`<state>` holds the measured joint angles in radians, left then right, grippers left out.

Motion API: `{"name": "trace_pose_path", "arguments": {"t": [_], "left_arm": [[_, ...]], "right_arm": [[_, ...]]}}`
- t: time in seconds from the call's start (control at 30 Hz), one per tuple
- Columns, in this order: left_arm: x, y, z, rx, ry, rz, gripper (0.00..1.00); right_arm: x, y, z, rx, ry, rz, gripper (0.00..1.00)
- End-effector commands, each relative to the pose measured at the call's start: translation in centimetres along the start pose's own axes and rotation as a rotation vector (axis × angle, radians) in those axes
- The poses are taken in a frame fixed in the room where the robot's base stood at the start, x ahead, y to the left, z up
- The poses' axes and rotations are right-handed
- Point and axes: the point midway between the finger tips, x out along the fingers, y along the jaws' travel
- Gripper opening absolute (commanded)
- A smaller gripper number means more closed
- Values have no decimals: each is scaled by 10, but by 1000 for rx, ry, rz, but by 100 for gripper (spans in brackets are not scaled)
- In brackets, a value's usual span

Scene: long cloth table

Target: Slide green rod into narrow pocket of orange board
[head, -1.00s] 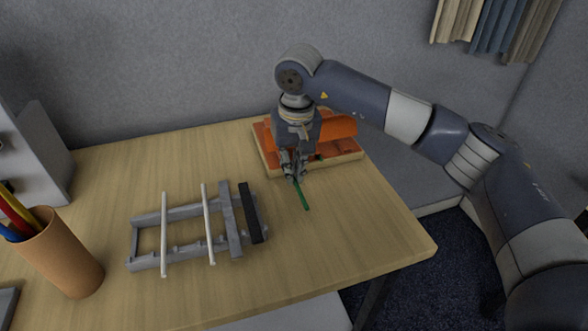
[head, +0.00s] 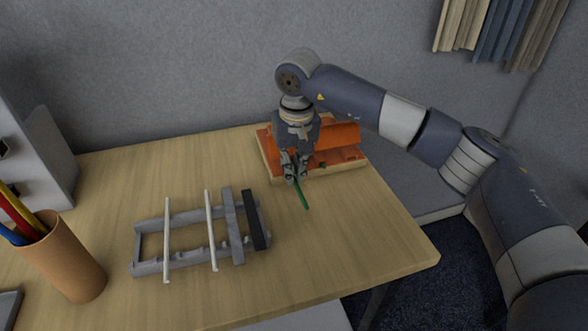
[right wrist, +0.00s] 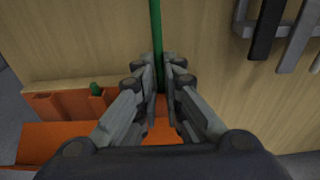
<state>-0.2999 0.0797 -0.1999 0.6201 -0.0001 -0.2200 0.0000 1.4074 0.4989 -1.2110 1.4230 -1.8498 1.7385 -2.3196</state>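The green rod (head: 302,195) is in my right gripper (head: 295,178). The right wrist view also shows the green rod (right wrist: 156,40) between the two finger pads, which are closed on it. Its free end points toward the table's front, and its other end is hidden by the fingers. The orange board (head: 345,163), in a light wooden frame, lies at the back of the table behind the gripper, partly covered by it. The rod appears in front of the board, outside its pockets. A short green piece (right wrist: 96,89) shows in a slot of the board. My left gripper is not in view.
A grey rack (head: 180,263) with two white rods (head: 210,230) and a black bar (head: 256,220) lies left of the gripper. A brown pen cup (head: 65,265) stands at the left. The table's right front is clear. A grey wall stands behind.

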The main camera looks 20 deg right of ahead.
Motion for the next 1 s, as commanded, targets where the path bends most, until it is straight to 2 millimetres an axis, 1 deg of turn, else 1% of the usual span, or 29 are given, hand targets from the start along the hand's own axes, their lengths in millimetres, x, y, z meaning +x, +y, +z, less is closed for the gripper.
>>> {"name": "trace_pose_path", "arguments": {"t": [0.03,0.07,0.4,0.47,0.53,0.67,0.9,1.0], "left_arm": [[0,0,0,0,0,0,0],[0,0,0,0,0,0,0],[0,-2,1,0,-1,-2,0],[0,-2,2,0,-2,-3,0],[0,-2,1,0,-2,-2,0],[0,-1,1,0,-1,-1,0],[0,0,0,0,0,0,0],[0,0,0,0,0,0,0]], "right_arm": [[-1,0,-1,1,5,-1,26],[-1,0,-1,1,5,-1,31],[-1,0,-1,0,5,-1,31],[-3,0,-1,0,5,-1,31],[-10,0,-2,0,7,-2,31],[-31,0,-2,0,10,-2,31],[-83,0,-2,0,9,-2,31],[-100,0,-2,0,8,-1,31]]}}
